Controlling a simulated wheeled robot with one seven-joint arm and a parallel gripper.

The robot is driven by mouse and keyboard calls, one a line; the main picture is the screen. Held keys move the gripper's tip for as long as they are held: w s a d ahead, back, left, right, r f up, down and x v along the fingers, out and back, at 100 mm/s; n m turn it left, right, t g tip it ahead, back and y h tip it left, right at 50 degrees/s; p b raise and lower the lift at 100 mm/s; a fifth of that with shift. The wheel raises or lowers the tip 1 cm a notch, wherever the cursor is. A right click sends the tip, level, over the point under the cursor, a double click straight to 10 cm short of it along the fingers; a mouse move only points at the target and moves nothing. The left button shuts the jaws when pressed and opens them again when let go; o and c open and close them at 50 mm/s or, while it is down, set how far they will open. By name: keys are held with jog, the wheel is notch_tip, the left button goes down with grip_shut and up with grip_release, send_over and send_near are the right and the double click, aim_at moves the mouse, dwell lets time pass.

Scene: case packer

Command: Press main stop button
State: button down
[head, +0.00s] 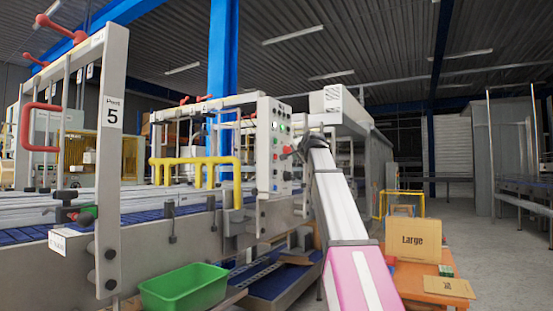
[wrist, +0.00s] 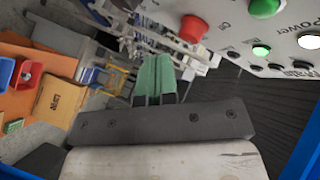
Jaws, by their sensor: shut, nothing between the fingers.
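A grey control panel (head: 268,165) stands on the packing line in the middle of the head view, with several buttons and lamps. A large red button (wrist: 192,28) sticks out from the panel at the top of the wrist view. A green button (wrist: 264,8) and a lit green lamp (wrist: 260,50) are to its right. In the head view, a red button (head: 287,150) shows just left of my gripper. My gripper (wrist: 154,60) is shut and empty, with its green fingertips left of and below the red button in the wrist view. I see no clear contact.
An orange table (head: 430,279) with a cardboard box marked Large (head: 413,239) stands right of my arm. A green bin (head: 184,287) is at the front left. The conveyor frame with a post marked 5 (head: 111,140) fills the left. Open floor lies at right.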

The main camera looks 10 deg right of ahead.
jog(key=w+a, duration=0.3)
jog(key=a, duration=0.2)
jog(key=shift+w, duration=0.3)
jog(key=shift+w, duration=0.1)
dwell(1.9)
jog(key=shift+w+a, duration=0.15)
jog(key=shift+a, duration=0.15)
jog(key=shift+w+a, duration=0.3)
jog(key=shift+a, duration=0.1)
dwell(0.9)
jog(key=shift+s+d, duration=0.1)
dwell(0.4)
jog(key=shift+s+d, duration=0.45)
jog(key=shift+d, duration=0.2)
jog(key=shift+d, duration=0.1)
jog(key=shift+s+d, duration=0.75)
jog(key=shift+d, duration=0.2)
jog(key=shift+s+d, duration=0.7)
jog(key=shift+d, duration=0.25)
